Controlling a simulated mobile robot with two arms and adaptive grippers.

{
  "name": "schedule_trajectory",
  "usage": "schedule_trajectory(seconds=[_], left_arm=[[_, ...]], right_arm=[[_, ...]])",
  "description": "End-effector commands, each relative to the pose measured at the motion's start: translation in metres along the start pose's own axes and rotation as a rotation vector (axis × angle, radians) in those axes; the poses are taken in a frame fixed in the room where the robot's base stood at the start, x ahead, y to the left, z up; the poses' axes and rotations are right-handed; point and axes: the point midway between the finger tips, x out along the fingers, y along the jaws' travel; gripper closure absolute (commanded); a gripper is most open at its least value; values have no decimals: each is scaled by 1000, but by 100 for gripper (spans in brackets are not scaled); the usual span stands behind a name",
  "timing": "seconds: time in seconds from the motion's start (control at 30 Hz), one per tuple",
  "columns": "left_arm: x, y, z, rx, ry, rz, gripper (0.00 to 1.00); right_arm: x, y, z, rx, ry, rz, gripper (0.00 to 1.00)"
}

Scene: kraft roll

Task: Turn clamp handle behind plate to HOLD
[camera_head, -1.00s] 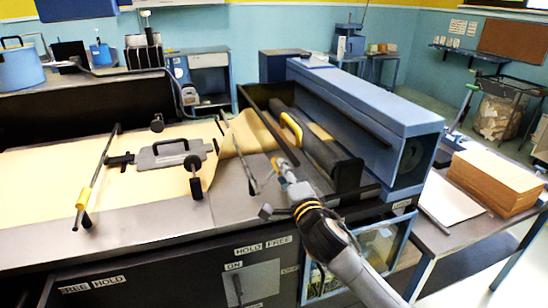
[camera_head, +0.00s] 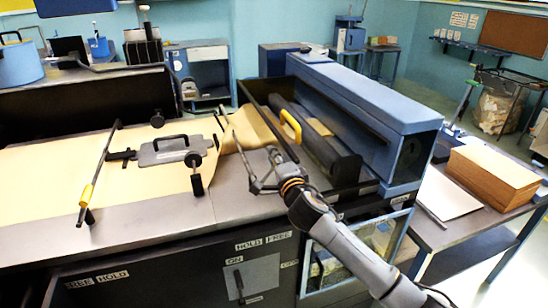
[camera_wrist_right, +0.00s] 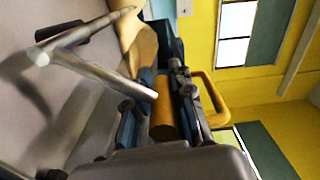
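The grey plate (camera_head: 176,149) with its black handle lies on the kraft paper in the head view. A thin clamp rod (camera_head: 240,150) stands to its right, slanting toward my right gripper (camera_head: 264,170). In the right wrist view the metal rod (camera_wrist_right: 100,68) runs to an orange-yellow cylindrical grip (camera_wrist_right: 162,112). My right gripper's fingers (camera_wrist_right: 158,110) are spread on either side of that grip; I cannot tell whether they touch it. My left gripper is not in view.
HOLD and FREE labels (camera_head: 263,242) are on the cabinet front, with another pair (camera_head: 97,280) at left. Stacked brown sheets (camera_head: 492,178) lie on the right table.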

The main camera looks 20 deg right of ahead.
Motion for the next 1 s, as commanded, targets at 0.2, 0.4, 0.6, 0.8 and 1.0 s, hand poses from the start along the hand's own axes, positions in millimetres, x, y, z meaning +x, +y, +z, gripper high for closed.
schedule_trajectory(seconds=[0.2, 0.4, 0.6, 0.8, 1.0], left_arm=[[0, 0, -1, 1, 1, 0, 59], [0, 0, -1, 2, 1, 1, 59], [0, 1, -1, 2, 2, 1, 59], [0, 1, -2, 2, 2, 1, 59], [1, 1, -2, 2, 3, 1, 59]], right_arm=[[0, -3, 1, 3, -3, -5, 100], [0, -3, 1, 5, -3, -5, 100], [0, -3, 3, -8, -5, -4, 100], [0, -5, 6, -35, -6, -5, 100], [-1, -7, 8, -67, -8, -5, 100]])
